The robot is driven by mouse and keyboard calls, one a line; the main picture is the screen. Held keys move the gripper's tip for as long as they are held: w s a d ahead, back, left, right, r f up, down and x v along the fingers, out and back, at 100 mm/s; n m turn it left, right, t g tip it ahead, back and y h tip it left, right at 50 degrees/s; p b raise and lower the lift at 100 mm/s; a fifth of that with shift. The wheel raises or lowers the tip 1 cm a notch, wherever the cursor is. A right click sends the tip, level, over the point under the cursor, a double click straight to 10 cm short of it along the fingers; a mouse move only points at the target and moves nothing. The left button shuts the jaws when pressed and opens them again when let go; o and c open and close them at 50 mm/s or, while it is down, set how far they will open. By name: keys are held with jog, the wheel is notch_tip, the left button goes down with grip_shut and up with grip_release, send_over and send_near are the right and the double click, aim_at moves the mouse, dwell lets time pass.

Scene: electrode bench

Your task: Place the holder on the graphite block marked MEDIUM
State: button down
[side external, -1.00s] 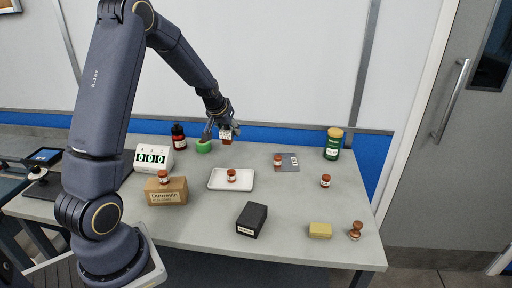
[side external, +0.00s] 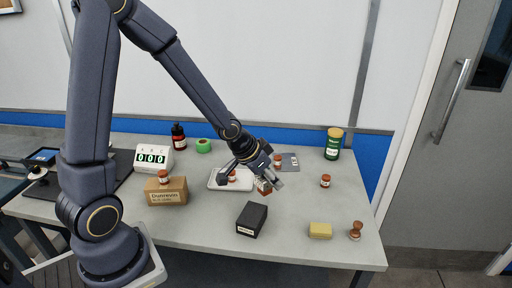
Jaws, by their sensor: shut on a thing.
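My gripper (side external: 268,180) is shut on a small reddish-brown piece with a pale label (side external: 263,186), which I take to be the holder. It is held in the air, partly hidden by the fingers. A dark block (side external: 252,220) with a white label on its front lies on the table, below and slightly left of my gripper in the picture. I take it to be the graphite block; its label is too small to read. Its top is bare, and the held piece is apart from it.
A white tray (side external: 216,184) with a red-brown jar (side external: 232,175) lies behind my gripper. A cardboard box (side external: 167,196) bears another jar. A third jar (side external: 325,181) stands right. A yellow block (side external: 320,231) and brown stamp (side external: 355,231) are at front right.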

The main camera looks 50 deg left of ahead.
jog(key=shift+f, duration=2.75)
jog(key=shift+f, duration=0.15)
jog(key=c, duration=0.5)
grip_release()
jog(key=shift+c, duration=0.2)
